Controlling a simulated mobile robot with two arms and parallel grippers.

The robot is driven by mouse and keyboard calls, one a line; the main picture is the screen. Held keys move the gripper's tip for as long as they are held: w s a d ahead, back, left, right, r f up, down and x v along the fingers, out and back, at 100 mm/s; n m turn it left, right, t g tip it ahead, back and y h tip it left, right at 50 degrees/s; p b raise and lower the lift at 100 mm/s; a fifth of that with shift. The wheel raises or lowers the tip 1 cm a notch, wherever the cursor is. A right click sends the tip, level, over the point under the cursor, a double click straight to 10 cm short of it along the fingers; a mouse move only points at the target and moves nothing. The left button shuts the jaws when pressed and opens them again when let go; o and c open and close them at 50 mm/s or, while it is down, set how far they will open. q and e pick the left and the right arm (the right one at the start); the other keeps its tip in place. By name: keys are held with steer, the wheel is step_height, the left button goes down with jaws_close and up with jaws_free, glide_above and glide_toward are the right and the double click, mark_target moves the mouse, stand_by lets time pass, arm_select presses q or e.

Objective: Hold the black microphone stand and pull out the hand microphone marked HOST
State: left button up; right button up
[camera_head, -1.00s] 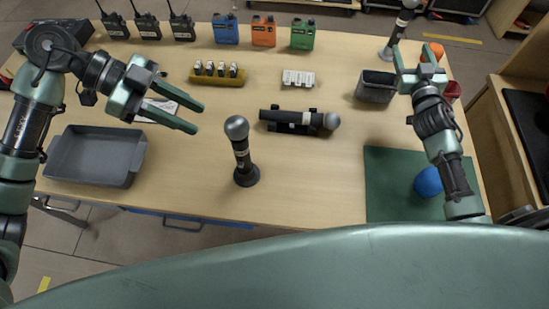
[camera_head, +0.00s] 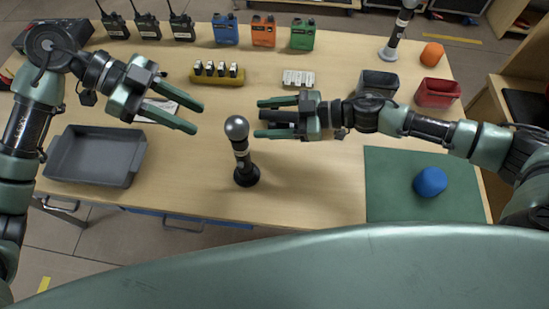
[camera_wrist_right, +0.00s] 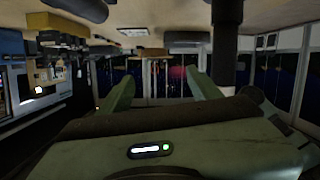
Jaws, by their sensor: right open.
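A hand microphone (camera_head: 237,129) with a grey ball head stands upright in a black stand (camera_head: 246,177) near the table's front middle. Its marking is too small to read. My left gripper (camera_head: 197,118) is open and empty, to the left of the microphone and apart from it. My right gripper (camera_head: 262,118) is open and empty, to the right of the microphone, its fingers pointing left towards it. In the right wrist view its open fingers (camera_wrist_right: 163,90) show, with a dark cylinder (camera_wrist_right: 226,45) beside one finger; I cannot tell surely which thing that is.
A second microphone (camera_head: 398,30) stands upright at the back right. A grey tray (camera_head: 78,178) lies at the left. A green mat (camera_head: 390,190) with a blue ball (camera_head: 430,182) lies at the right. The table right of the stand is clear.

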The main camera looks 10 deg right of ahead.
mark_target(246, 170)
steer(key=s+f+g, duration=0.1)
steer(key=s+f, duration=0.1)
steer(key=s+f+g, duration=0.1)
steer(key=s+f, duration=0.1)
steer(key=s, duration=0.1)
steer(key=s+f+n+g, duration=0.1)
steer(key=s+f, duration=0.1)
steer(key=shift+s+f+g+h, duration=0.15)
steer(key=shift+s+g+h, duration=0.15)
steer(key=shift+s+h, duration=0.1)
steer(key=shift+s+a+f, duration=0.15)
steer(key=shift+a, duration=0.05)
steer(key=x, duration=0.7)
steer(key=shift+a+f, duration=0.1)
